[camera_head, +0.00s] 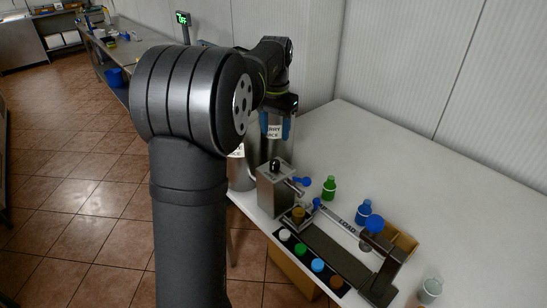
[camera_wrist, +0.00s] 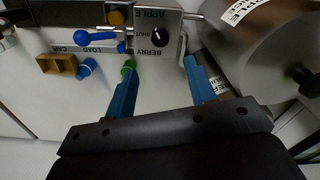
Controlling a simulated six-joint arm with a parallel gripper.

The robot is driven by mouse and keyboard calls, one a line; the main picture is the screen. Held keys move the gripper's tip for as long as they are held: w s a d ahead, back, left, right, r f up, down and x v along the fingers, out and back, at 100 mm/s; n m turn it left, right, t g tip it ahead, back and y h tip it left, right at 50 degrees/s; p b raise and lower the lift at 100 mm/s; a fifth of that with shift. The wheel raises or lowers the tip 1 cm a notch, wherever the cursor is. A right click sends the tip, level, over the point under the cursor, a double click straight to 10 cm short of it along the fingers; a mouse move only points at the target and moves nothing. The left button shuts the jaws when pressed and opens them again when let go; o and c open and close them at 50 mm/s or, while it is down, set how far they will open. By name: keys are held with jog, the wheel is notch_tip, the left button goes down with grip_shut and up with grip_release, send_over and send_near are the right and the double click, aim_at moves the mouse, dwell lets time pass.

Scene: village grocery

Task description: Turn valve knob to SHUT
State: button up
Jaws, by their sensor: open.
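The valve is a grey metal box (camera_head: 272,194) at the table's left edge, with a black knob (camera_head: 274,167) on it. The wrist view shows its labelled face (camera_wrist: 141,20), upside down, with APPLE, SHUT and BERRY around the black knob (camera_wrist: 159,38). I cannot tell for sure which label the knob points to. My gripper (camera_head: 274,124) has blue fingers and hangs above and behind the box. In the wrist view my gripper (camera_wrist: 160,82) is open and empty, its fingers apart, with the knob beyond the fingertips and not between them.
Steel juice tanks stand beside the box; one large tank (camera_wrist: 262,45) fills the wrist view's upper right. A green bottle (camera_head: 329,188), a blue bottle (camera_head: 363,213), a dark filling rail (camera_head: 330,250) and a clear cup (camera_head: 430,290) are on the white table (camera_head: 450,190). Its back is clear.

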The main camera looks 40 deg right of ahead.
aim_at(275, 161)
notch_tip(275, 161, down, 11)
jog(key=shift+r, duration=0.1)
dwell(0.3)
jog(key=c, duration=1)
